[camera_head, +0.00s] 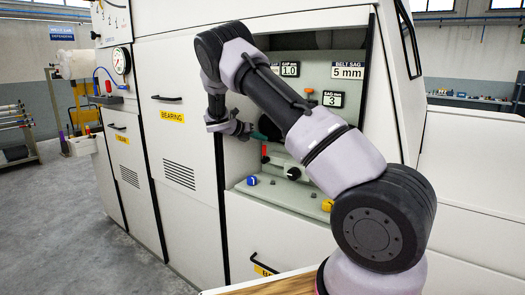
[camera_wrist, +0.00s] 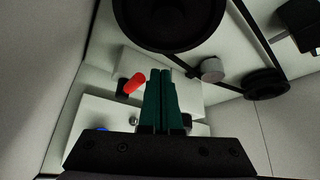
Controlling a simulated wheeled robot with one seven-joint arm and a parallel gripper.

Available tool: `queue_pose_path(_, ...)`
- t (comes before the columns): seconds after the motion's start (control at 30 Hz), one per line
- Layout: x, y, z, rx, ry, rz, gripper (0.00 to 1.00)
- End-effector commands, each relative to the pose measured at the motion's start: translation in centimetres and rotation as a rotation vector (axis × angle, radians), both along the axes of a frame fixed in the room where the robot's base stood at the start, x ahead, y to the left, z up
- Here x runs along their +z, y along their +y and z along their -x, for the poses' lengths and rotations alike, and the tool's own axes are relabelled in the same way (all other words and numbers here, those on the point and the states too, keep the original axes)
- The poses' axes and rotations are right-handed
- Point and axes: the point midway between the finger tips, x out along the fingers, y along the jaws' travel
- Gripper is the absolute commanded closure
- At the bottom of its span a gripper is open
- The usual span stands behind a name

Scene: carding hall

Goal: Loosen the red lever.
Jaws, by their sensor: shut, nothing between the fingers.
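The red lever (camera_head: 264,151) is a short red handle inside the open recess of the white machine. In the wrist view the red lever (camera_wrist: 132,84) is tilted, with a dark base at its lower left end. My gripper (camera_head: 259,136) reaches into the recess, close to the lever. In the wrist view the green fingers of my gripper (camera_wrist: 160,72) are together and hold nothing. The lever lies just left of the fingertips there; I cannot tell whether they touch.
A large black pulley (camera_wrist: 168,18), a grey roller (camera_wrist: 211,69) and a smaller black pulley (camera_wrist: 265,84) lie beyond the fingers. A blue knob (camera_head: 252,181) and a black knob (camera_head: 292,173) are on the recess ledge. A sign (camera_head: 348,71) reads belt sag 5 mm.

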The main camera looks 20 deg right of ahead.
Motion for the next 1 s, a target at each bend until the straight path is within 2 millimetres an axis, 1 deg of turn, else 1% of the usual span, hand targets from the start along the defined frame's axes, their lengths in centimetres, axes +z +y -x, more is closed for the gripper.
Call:
queue_pose_path(0.03, 0.9, -0.2, 0.1, -0.005, -0.001, 0.0, 1.0)
queue_pose_path(0.1, 2.0, -0.3, 0.2, -0.007, 0.002, -0.001, 1.0)
queue_pose_path(0.27, 3.4, -0.4, 0.4, -0.012, 0.005, 0.0, 1.0)
queue_pose_path(0.4, 3.8, -0.5, 0.5, -0.014, 0.008, 0.001, 1.0)
queue_pose_path(0.67, 3.7, -0.6, 0.5, -0.017, 0.008, -0.001, 1.0)
queue_pose_path(0.73, 3.9, -0.8, 0.8, -0.03, -0.005, -0.018, 1.0)
queue_pose_path(0.77, 4.1, -1.0, 1.1, -0.042, -0.016, -0.032, 1.0)
queue_pose_path(0.87, 5.5, -2.0, 2.7, -0.123, -0.092, -0.134, 1.0)
queue_pose_path(0.97, 7.5, -3.3, 5.7, -0.267, -0.221, -0.303, 1.0)
queue_pose_path(1.0, 8.4, -3.6, 7.1, -0.334, -0.282, -0.379, 1.0)
